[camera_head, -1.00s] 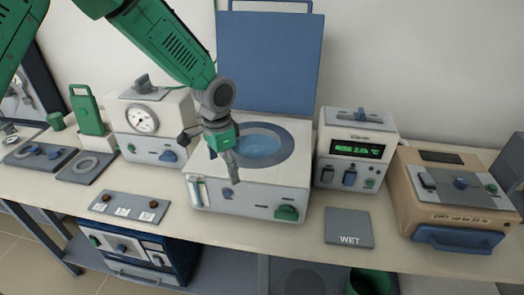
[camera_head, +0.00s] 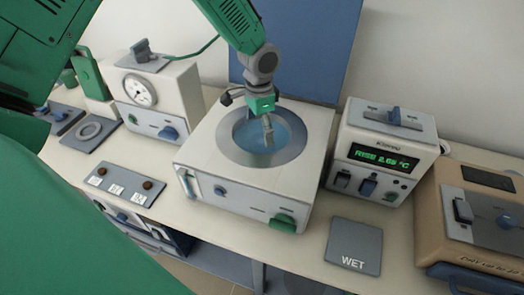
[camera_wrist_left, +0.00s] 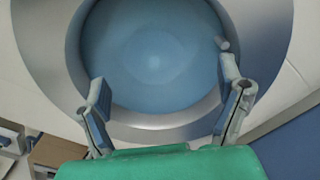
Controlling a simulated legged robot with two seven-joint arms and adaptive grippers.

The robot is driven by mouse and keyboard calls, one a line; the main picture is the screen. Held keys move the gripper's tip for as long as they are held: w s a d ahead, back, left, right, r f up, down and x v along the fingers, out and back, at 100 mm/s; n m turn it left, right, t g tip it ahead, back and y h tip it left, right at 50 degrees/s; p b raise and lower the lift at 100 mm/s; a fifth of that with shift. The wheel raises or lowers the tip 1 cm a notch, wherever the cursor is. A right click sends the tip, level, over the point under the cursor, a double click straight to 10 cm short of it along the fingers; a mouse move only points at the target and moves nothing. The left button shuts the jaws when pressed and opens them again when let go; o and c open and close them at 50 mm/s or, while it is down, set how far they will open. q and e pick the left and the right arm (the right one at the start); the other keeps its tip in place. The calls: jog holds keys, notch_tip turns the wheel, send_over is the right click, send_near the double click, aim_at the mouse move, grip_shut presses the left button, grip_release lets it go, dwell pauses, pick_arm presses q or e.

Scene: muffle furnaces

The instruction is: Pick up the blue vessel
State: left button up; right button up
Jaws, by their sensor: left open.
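A white box-shaped bath (camera_head: 215,160) stands mid-table with a grey ring rim around a round well of blue liquid (camera_head: 283,135). In the left wrist view the blue round well (camera_wrist_left: 150,50) fills the top middle. No separate blue vessel can be told apart from it. My left gripper (camera_head: 268,132) points down over the well. In the left wrist view my left gripper (camera_wrist_left: 165,100) is open and empty, its two fingers apart over the near rim. I cannot tell whether they touch anything. My right gripper is not in view.
A blue upright panel (camera_head: 305,50) stands behind the bath. A green-display instrument (camera_head: 380,155) stands to its right, a dial instrument (camera_head: 160,100) to its left. A flat WET mat (camera_head: 354,246) lies at front right. My green arm covers the lower left.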

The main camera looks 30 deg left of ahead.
aim_at(262, 141)
pick_arm(q)
jog(key=shift+w+d+f, duration=0.1)
jog(key=shift+w+f, duration=0.05)
jog(key=shift+f, duration=0.5)
jog(key=shift+w+f, duration=0.15)
jog(key=shift+f, duration=0.45)
jog(key=shift+s+d+f, duration=0.15)
jog(key=shift+s+f, duration=0.1)
jog(key=shift+f, duration=0.15)
jog(key=f, duration=0.2)
jog(key=f+p, duration=0.1)
jog(key=shift+s+d+f, duration=0.2)
jog(key=shift+f, duration=0.15)
jog(key=shift+w+a+f, duration=0.1)
jog(key=shift+w+f, duration=0.05)
jog(key=shift+f, duration=0.35)
jog(key=shift+r, duration=0.1)
jog(key=c, duration=1.6)
